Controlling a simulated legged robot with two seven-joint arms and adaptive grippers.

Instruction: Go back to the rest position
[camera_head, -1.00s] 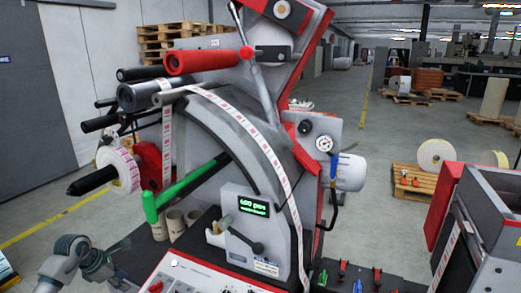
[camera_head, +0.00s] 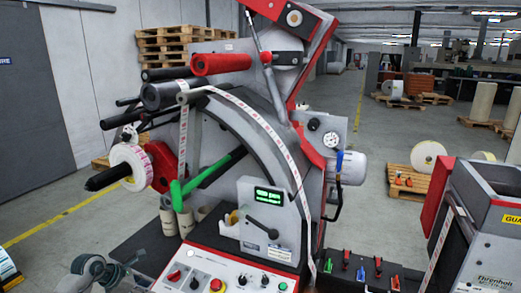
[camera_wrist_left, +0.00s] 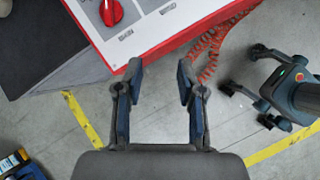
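The label rewinder (camera_head: 235,125) stands ahead of me, with a label roll (camera_head: 131,167) on its left spindle and a label web running over its curved grey body. Its control panel (camera_head: 215,270) with knobs and buttons is at the bottom of the head view. My left gripper (camera_wrist_left: 160,75) is open and empty in the left wrist view, with clear space between its fingers. It is over the floor near the panel's edge. In the head view my left arm (camera_head: 95,272) shows at the lower left. My right gripper is not seen in the head view.
A red panel corner (camera_wrist_left: 150,30) is close beyond my left fingers. A coiled red cable (camera_wrist_left: 208,48) hangs beside it. A dark wheeled base (camera_wrist_left: 285,95) stands at the right of the wrist view. Hand tools (camera_head: 360,272) stand in a rack right of the panel.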

